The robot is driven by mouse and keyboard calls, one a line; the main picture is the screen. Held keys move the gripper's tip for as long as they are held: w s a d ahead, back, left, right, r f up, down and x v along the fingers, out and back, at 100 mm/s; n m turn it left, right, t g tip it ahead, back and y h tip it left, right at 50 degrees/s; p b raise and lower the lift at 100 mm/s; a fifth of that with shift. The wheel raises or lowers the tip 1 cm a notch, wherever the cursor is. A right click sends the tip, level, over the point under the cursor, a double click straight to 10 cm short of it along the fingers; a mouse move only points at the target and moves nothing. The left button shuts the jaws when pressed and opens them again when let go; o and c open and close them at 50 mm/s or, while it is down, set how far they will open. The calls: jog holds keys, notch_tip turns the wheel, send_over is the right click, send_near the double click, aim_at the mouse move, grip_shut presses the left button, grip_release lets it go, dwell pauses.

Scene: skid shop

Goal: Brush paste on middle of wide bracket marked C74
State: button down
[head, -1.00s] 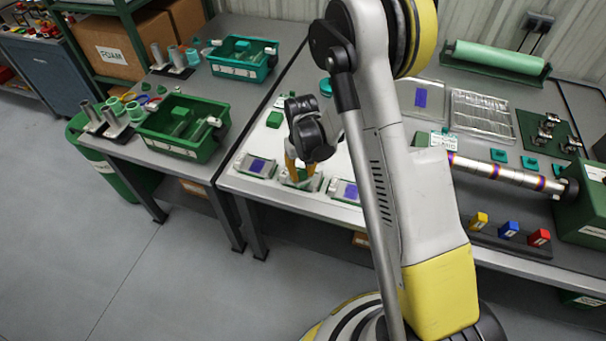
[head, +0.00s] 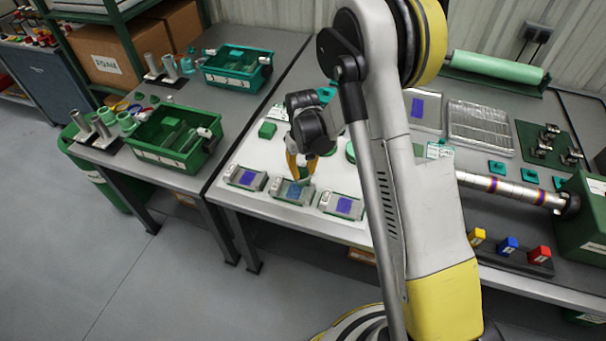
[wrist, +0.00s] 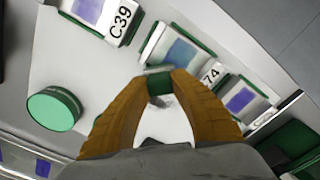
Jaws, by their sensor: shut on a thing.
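My gripper (head: 301,168) points down over the middle of three grey brackets at the white mat's front edge. In the wrist view its orange fingers are shut on a brush (wrist: 159,85), whose dark green handle shows between the tips. The middle bracket (wrist: 150,49) has a label reading 74; its first character is hidden by a finger. Its patch (wrist: 181,53) looks paler and bluer than the purple ones beside it. The brush end seems just above or at this bracket's near edge; I cannot tell whether it touches. The bracket also shows in the head view (head: 282,196).
A bracket marked C39 (wrist: 122,22) and a third bracket (wrist: 243,98) flank it closely. A round green pot (wrist: 54,108) stands on the mat. A green block (head: 267,130) lies behind. Green bins (head: 176,138) stand on the left bench; a long shaft (head: 515,190) lies right.

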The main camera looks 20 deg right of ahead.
aim_at(303, 169)
jog(key=shift+w+d+r+p, duration=0.1)
jog(key=shift+w+r+p, duration=0.1)
jog(key=shift+r+p, duration=0.15)
jog(key=shift+s+r+p, duration=0.2)
jog(key=shift+r+p, duration=0.4)
jog(key=shift+r, duration=0.45)
jog(key=shift+r+p, duration=1.15)
jog(key=shift+r, duration=0.9)
